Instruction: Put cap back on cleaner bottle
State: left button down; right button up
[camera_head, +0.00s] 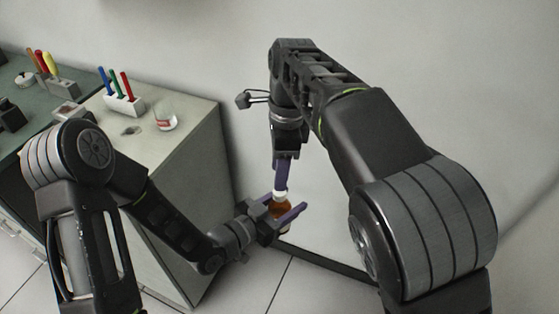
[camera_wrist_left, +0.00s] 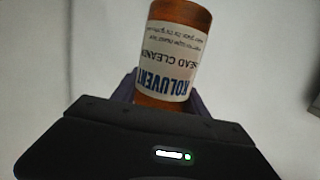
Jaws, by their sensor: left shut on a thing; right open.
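The cleaner bottle (camera_head: 281,212) is orange-brown, with its white cap (camera_head: 280,195) showing at its top, directly under my right gripper. My left gripper (camera_head: 284,208) is shut on the bottle and holds it in the air, beside the cabinet. My right gripper (camera_head: 281,183) points down from above, open, with its purple fingers at the cap. I cannot tell whether the cap is fully seated. In the left wrist view the bottle (camera_wrist_left: 172,50) shows a white label with blue lettering, upside down, between the left fingers; the cap is not visible there.
A light cabinet top (camera_head: 185,135) at the left bears a white rack of colored-handle tools (camera_head: 123,103) and a clear glass (camera_head: 165,119) with a red mark. A green bench top (camera_head: 45,100) lies beyond it. A pale wall is behind my arms.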

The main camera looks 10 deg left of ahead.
jog(key=n, duration=0.5)
jog(key=shift+r+n, duration=0.35)
jog(key=shift+n, duration=0.05)
jog(key=n, duration=0.2)
jog(key=shift+a+r+n, duration=0.1)
jog(key=shift+r+n, duration=0.05)
jog(key=shift+n, duration=0.25)
jog(key=n, duration=0.5)
jog(key=shift+s+a+r, duration=0.1)
jog(key=shift+r, duration=0.15)
jog(key=n, duration=0.3)
jog(key=shift+r, duration=0.15)
jog(key=n, duration=0.5)
jog(key=shift+r+t, duration=0.1)
jog(key=shift+t, duration=0.2)
jog(key=n, duration=0.4)
jog(key=shift+n+h, duration=0.3)
jog(key=shift+h, duration=0.1)
jog(key=n, duration=0.4)
jog(key=shift+w+d, duration=0.2)
